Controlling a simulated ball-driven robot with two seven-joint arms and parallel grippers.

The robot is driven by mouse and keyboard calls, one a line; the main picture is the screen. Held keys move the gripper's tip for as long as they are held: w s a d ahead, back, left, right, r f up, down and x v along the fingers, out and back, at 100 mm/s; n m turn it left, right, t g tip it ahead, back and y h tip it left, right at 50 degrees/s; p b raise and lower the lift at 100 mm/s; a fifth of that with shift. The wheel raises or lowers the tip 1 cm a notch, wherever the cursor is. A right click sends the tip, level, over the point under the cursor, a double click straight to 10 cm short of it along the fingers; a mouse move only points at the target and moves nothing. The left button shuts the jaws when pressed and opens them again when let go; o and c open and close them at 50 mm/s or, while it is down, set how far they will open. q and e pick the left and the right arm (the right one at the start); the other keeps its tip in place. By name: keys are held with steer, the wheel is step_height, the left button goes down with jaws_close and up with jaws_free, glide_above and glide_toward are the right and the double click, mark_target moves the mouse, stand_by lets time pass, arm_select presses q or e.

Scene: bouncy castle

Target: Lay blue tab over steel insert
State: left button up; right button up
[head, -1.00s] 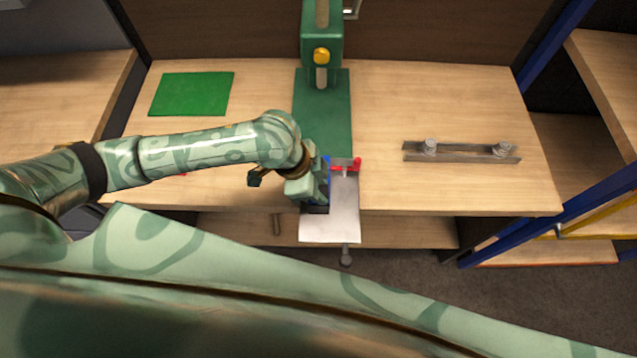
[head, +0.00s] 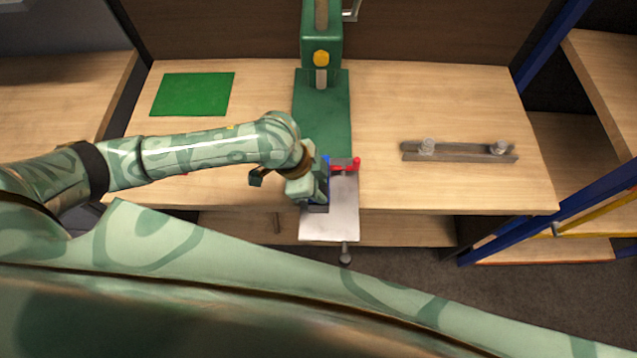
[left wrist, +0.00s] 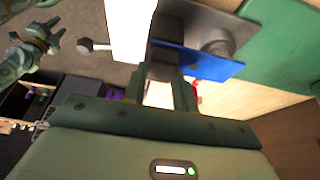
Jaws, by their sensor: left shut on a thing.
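My left gripper (head: 318,190) is over the left side of a pale plate (head: 332,225) at the bench's front. It is shut on a narrow dark part joined to the blue tab, which in the left wrist view (left wrist: 205,63) is a flat blue piece just beyond the fingertips (left wrist: 163,82). In the head view only a sliver of blue shows beside the gripper. A grey metal piece (head: 343,165), perhaps the steel insert, lies between red ends behind the plate. In the left wrist view grey metal (left wrist: 190,22) stands close against the blue tab; whether they touch is unclear.
A green press (head: 321,35) with a green base (head: 322,120) stands behind. A green mat (head: 193,94) lies back left, a steel bar with two bolts (head: 460,153) at right. Bench between is clear. A knobbed rod (head: 346,257) sticks out below the plate.

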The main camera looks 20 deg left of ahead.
arm_select(q)
steer(key=o, duration=1)
steer(key=shift+o, duration=0.2)
steer(key=p+v, duration=0.4)
steer(key=v, duration=1.2)
steer(key=shift+p, duration=0.3)
steer(key=shift+s+r, duration=0.1)
